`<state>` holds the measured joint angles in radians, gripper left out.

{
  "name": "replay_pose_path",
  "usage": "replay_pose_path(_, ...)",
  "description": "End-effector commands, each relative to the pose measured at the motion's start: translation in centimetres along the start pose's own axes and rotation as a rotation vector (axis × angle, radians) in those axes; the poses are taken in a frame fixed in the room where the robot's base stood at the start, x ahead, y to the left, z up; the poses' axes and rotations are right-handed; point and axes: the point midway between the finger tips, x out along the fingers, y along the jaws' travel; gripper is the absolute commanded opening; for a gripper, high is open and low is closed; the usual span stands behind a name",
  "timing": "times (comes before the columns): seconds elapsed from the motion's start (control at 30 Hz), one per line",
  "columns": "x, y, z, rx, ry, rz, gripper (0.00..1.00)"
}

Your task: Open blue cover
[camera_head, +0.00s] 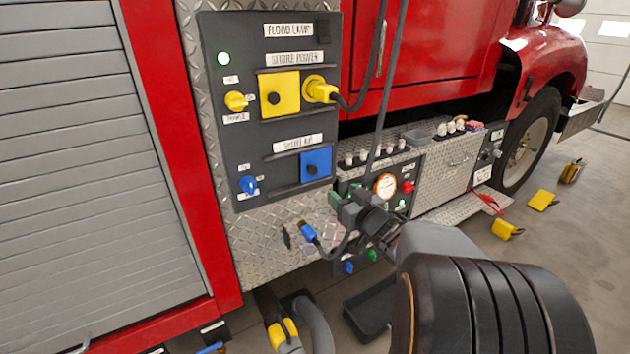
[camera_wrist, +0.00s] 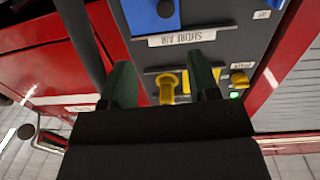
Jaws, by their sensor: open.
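The blue cover (camera_head: 316,166) is a square flap with a dark round centre, lying flat on the grey panel under the "SHORE AIR" label. It also shows at the top of the wrist view (camera_wrist: 150,17), cut off by the frame edge. My gripper (camera_head: 340,205) is open, below and slightly right of the cover in the head view, and apart from it. In the wrist view, its two green fingers (camera_wrist: 164,75) are spread with nothing held between them. A yellow plug (camera_wrist: 168,88) shows beyond them, in the gap.
The panel also has a yellow cover (camera_head: 279,93), a yellow plug with a cable (camera_head: 320,90) and a blue knob (camera_head: 248,185). Dark cables hang beside the panel's right edge. A blue connector (camera_head: 308,232) is below the panel.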

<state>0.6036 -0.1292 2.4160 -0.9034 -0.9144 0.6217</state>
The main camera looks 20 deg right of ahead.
Motion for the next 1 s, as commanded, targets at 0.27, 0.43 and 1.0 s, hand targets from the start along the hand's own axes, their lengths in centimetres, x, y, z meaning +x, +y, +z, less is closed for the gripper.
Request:
replay_pose_path(0.27, 2.3, -0.4, 0.2, 0.014, 0.032, -0.051, 0.55)
replay_pose_path(0.43, 5.7, -0.6, 0.1, 0.014, 0.031, -0.051, 0.55)
replay_pose_path(1.0, 13.2, -0.9, -0.2, 0.012, 0.030, -0.046, 0.55)
